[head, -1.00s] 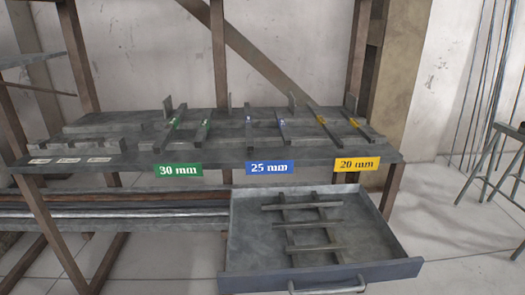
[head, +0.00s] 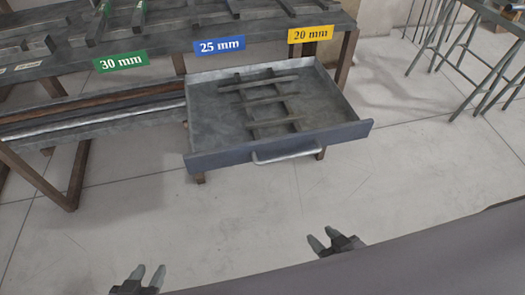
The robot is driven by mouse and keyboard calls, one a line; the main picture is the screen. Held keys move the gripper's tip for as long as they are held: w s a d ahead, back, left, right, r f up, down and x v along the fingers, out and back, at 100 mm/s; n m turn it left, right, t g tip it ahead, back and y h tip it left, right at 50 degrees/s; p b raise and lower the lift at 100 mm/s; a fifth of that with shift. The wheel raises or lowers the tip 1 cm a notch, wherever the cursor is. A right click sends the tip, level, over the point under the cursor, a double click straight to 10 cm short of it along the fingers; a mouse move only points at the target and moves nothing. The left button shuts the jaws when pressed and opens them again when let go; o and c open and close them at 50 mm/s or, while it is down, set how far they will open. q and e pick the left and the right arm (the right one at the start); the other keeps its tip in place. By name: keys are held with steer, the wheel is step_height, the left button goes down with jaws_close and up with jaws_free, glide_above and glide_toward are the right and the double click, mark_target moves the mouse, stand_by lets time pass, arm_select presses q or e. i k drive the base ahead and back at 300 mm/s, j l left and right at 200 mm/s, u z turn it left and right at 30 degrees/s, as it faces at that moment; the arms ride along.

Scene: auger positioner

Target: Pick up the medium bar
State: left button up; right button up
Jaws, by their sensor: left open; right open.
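Three dark metal bars lie crosswise on two rails in the open drawer (head: 345,132): a back bar (head: 285,79), a middle bar (head: 265,101) and a front bar (head: 277,123). I cannot tell from their look which is the medium one. Another bar (head: 234,8) lies on the bench above the blue "25 mm" label (head: 220,46), cut off by the top edge. My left gripper (head: 149,275) is open and empty at the bottom left, well in front of the drawer. My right gripper (head: 322,238) is open and empty below the drawer's handle, apart from it.
The bench also has a green "30 mm" label (head: 120,62) and a yellow "20 mm" label (head: 310,34). A silver handle (head: 285,155) is on the drawer front. Metal stools (head: 465,60) stand at the right. The floor (head: 230,215) before the drawer is clear.

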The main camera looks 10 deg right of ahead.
mark_target(249, 103)
steer(key=i+j+z, duration=0.35)
steer(key=j+z, duration=0.15)
steer(key=i+j+z, duration=0.25)
steer(key=j, duration=0.25)
steer(key=j+z, duration=0.25)
steer(key=i+l, duration=0.7)
steer(key=l+z, duration=0.05)
steer(key=l, duration=0.1)
